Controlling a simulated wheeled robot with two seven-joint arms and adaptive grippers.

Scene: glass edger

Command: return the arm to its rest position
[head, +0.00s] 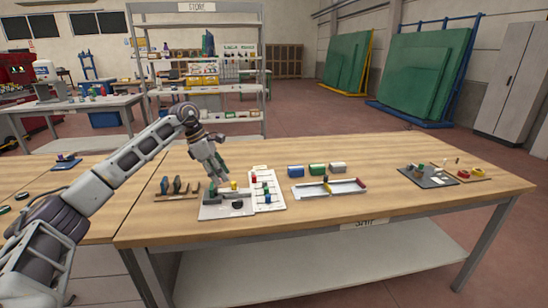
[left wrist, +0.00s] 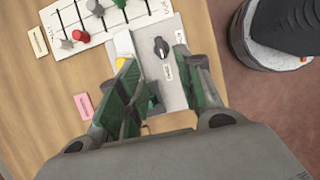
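My left arm comes in from the left in the head view. Its gripper (head: 221,179) points down over the grey fixture plate (head: 213,211) on the wooden table (head: 400,221). In the left wrist view the two green-padded fingers of this gripper (left wrist: 163,72) stand apart, with a gap between them and nothing held. The fixture plate (left wrist: 151,59), with a black knob (left wrist: 161,47), shows beyond and between the fingers. A small yellow piece (left wrist: 121,62) is partly hidden by a finger. My right gripper is in neither view.
A white slotted board (head: 266,203) lies right of the plate, and a rack of dark pieces (head: 177,190) lies left. A divided tray (head: 329,189) and three coloured rolls (head: 317,169) are farther right. A dark mat (head: 428,177) lies at the right. Bare tabletop separates it from the tray.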

